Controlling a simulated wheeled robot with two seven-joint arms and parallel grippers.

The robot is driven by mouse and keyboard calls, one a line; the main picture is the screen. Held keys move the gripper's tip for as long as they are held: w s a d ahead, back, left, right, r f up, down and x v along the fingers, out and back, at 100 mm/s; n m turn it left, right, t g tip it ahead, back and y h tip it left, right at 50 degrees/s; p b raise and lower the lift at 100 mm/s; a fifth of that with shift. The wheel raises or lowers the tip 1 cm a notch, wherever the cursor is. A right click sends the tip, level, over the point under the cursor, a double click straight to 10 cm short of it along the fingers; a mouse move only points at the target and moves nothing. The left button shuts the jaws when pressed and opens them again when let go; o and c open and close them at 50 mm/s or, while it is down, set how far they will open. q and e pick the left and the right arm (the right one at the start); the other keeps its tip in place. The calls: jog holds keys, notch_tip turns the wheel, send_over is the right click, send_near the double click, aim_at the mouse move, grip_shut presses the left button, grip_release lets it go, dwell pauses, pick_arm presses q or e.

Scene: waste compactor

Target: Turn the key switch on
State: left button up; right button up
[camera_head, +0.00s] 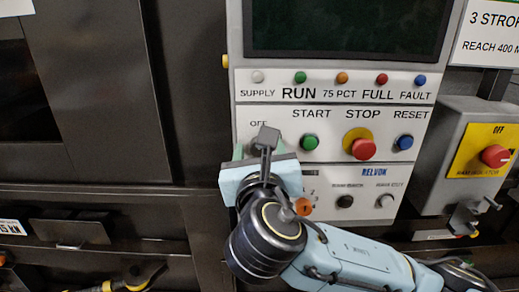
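The key switch itself is not clearly visible. An "OFF" label shows on the white control panel (420,120), and the area below it is covered by my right gripper (266,138). My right arm comes in from the lower right, with its pale blue gripper body and dark finger in front of the panel's left side. The finger overlaps the area just under the label. Whether it touches anything, and whether the fingers are apart, cannot be told. My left gripper is not in view.
Right of the gripper are a green START button (309,142), a red STOP button (364,149) and a blue RESET button (404,142). A small orange part (303,206) sits beside the wrist. A grey isolator box (450,125) with a red knob (495,156) stands at right.

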jog(key=c, duration=1)
jog(key=shift+o, duration=0.2)
jog(key=shift+m, duration=0.4)
jog(key=shift+m+p, duration=0.6)
jog(key=shift+m, duration=0.4)
jog(key=m+p, duration=0.1)
jog(key=m, duration=0.2)
jog(key=shift+m, duration=0.4)
jog(key=m+p, duration=0.1)
jog(key=m, duration=0.4)
jog(key=shift+m, duration=0.4)
